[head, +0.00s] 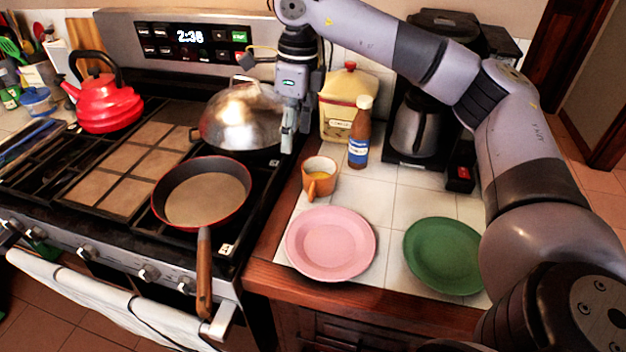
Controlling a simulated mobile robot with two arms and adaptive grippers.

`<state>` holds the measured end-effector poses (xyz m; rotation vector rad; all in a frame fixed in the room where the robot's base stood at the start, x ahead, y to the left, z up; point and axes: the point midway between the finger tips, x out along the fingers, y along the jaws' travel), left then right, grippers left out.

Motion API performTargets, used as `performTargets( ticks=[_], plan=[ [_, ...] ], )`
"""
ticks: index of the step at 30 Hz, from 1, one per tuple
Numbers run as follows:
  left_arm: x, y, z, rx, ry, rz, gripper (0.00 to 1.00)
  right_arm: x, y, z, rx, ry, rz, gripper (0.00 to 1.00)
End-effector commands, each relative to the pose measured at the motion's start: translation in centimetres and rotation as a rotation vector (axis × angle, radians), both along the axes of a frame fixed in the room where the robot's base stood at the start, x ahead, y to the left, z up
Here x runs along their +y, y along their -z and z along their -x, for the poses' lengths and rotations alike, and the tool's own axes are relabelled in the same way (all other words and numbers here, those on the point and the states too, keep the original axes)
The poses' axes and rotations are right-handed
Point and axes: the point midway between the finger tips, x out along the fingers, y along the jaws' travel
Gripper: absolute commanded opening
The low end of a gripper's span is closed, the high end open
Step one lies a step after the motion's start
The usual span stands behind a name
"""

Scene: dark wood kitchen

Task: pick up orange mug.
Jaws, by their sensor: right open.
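The orange mug (319,178) stands upright on the white tiled counter, just behind the pink plate, with its handle toward the front. Its inside looks pale yellow. My right gripper (287,143) points down from above, behind and to the left of the mug, near the right side of the metal domed lid. It is open and apart from the mug, and nothing shows between its fingers. My left gripper is not in view.
A pink plate (331,244) and a green plate (443,256) lie in front. A brown bottle (359,140), a cream canister (343,104) and a coffee maker (418,128) stand behind. On the stove are a pan (206,197), a domed lid (240,118) and a red kettle (105,104).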

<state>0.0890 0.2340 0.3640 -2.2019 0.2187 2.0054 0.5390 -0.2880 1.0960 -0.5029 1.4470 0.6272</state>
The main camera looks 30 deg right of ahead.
Motion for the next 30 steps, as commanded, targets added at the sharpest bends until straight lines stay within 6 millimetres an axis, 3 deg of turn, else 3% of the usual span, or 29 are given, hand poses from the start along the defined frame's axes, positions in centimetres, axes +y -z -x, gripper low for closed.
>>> performTargets(
  ticks=[3,6,19,30],
  plan=[
    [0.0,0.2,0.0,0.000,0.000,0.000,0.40,-2.7,-0.8,0.4,0.015,0.040,0.075,0.55],
    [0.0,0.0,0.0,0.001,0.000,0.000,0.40,-3.4,-0.1,0.6,0.022,0.048,0.093,0.55],
    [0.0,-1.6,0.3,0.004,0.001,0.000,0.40,-3.3,8.7,0.8,0.023,0.044,0.090,0.55],
    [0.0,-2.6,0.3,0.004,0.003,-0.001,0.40,-3.4,12.0,0.8,0.023,0.045,0.090,0.55]
  ],
)
